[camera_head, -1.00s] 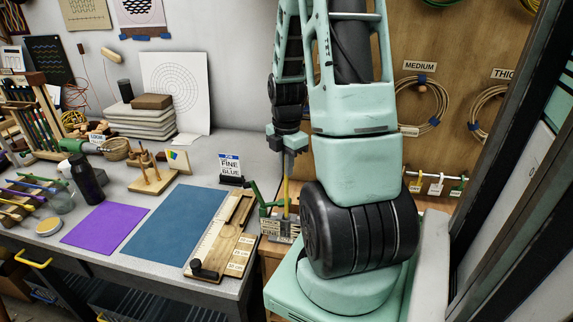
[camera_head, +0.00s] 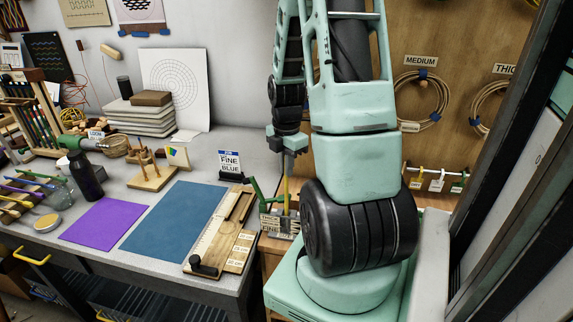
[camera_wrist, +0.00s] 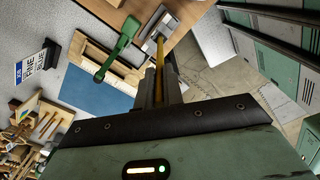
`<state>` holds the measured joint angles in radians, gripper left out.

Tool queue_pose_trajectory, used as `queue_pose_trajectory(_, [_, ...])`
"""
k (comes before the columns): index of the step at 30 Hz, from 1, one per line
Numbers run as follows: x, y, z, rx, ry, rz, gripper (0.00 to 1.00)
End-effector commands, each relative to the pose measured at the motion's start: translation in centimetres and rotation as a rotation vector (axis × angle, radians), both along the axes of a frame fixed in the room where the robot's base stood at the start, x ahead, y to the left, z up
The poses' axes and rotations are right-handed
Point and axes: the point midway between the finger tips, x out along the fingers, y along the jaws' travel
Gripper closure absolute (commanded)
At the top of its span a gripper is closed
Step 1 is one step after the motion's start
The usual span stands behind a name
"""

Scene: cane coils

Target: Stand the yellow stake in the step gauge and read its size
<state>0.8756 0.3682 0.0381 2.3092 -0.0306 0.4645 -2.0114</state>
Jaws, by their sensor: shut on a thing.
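My gripper (camera_head: 288,152) points down and is shut on the upper part of the upright yellow stake (camera_head: 286,188). The stake also shows between the fingers in the wrist view (camera_wrist: 159,72). The step gauge (camera_head: 278,223) is a small block with labelled steps, on a wooden surface right of the bench. The stake's lower end meets the gauge's top in the picture; I cannot tell how deep it sits. A green lever (camera_head: 263,193) rises at the gauge's left side. In the wrist view the gauge (camera_wrist: 154,22) is partly hidden by the stake and fingers.
A wooden board with a ruler (camera_head: 224,232) and black knob lies left of the gauge. A blue mat (camera_head: 172,220), a purple mat (camera_head: 103,222) and a "FINE BLUE" sign (camera_head: 229,162) are on the bench. A small peg stand (camera_head: 152,178) is behind.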

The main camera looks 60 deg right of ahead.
Motion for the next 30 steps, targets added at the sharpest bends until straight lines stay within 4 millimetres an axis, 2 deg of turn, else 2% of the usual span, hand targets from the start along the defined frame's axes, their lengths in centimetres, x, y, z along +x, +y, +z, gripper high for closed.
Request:
queue_pose_trajectory(21, [0.0,0.0,-2.2,0.0,0.0,0.0,1.0])
queue_pose_trajectory(22, [0.0,0.0,-2.0,0.0,0.0,0.0,0.83])
queue_pose_trajectory(24, [0.0,0.0,-2.0,0.0,0.0,0.0,0.66])
queue_pose_trajectory(30, [0.0,0.0,-2.0,0.0,0.0,0.0,0.66])
